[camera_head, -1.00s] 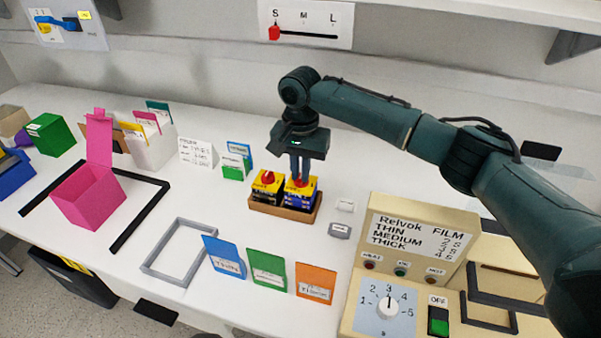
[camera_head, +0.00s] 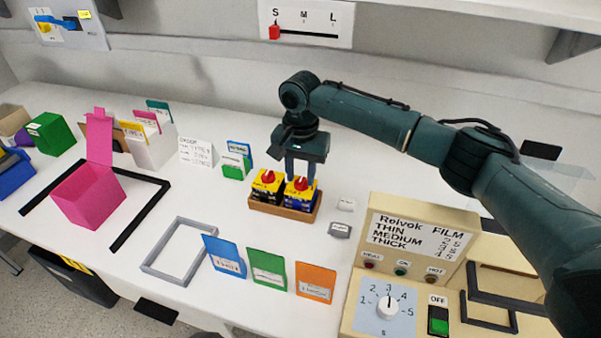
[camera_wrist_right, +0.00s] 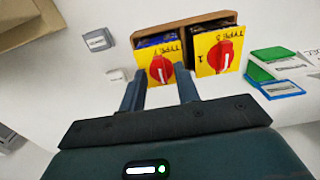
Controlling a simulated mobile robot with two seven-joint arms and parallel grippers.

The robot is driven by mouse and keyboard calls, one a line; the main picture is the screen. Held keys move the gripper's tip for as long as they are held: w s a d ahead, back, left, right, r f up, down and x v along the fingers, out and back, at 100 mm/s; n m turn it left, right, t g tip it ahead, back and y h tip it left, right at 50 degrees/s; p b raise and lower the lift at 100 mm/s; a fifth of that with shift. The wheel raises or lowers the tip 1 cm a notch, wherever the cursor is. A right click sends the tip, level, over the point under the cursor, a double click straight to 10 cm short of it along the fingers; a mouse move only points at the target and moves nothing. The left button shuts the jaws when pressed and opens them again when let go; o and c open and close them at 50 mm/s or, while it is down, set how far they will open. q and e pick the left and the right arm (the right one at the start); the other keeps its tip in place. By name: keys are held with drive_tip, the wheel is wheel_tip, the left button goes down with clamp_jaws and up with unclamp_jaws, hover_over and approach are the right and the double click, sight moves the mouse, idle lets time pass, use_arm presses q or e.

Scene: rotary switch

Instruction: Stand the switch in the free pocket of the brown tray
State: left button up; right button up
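The brown tray (camera_head: 282,212) stands on the white table, and its rim also shows in the right wrist view (camera_wrist_right: 180,27). Two switches with yellow tops and red knobs stand upright side by side in it: the left one (camera_head: 266,187) and the right one (camera_head: 299,194). In the wrist view they appear swapped, the right one (camera_wrist_right: 147,64) at left and the other (camera_wrist_right: 208,50) at right. My right gripper (camera_head: 301,178) is open and empty just above the right switch, its fingers (camera_wrist_right: 160,90) apart on either side of the knob. My left gripper is out of view.
A grey tag block (camera_head: 340,230) and a small white one (camera_head: 346,205) lie right of the tray. A beige control panel (camera_head: 415,235) stands at front right. Blue, green and orange cards (camera_head: 267,268) stand in front. A green-and-blue card stand (camera_head: 236,160) is behind left.

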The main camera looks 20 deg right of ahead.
wheel_tip(320, 180, up, 12)
idle(0.4)
